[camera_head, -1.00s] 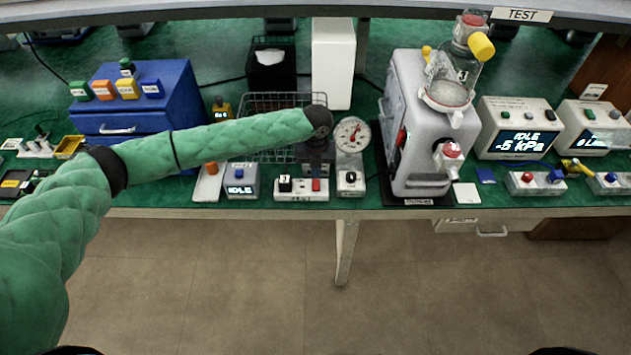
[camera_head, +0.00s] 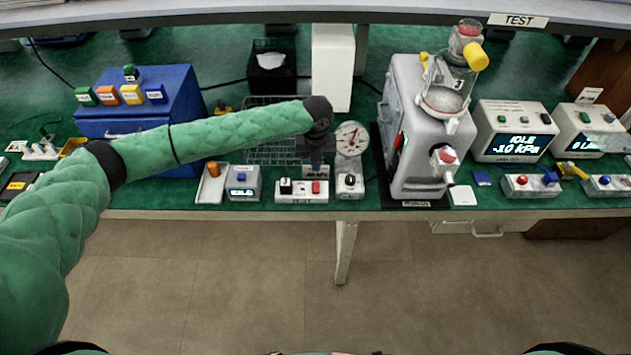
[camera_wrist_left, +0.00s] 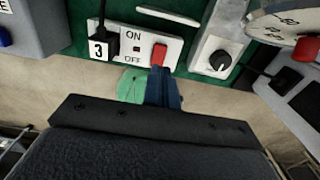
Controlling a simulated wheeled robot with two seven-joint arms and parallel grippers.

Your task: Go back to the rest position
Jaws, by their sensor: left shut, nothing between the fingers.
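My left gripper (camera_head: 316,168) hangs down over the front of the bench, just above a white power strip (camera_head: 289,191). It is shut and empty. A black plug marked 3 (camera_wrist_left: 101,44) sits in the strip. My right gripper is not in view.
A pressure gauge (camera_head: 350,138) and its knob box (camera_head: 349,185) stand close right of the gripper. Beyond is the grey pump (camera_head: 420,145) with a clear canister (camera_head: 447,86). A wire basket (camera_head: 262,152) is behind. The floor before the bench is clear.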

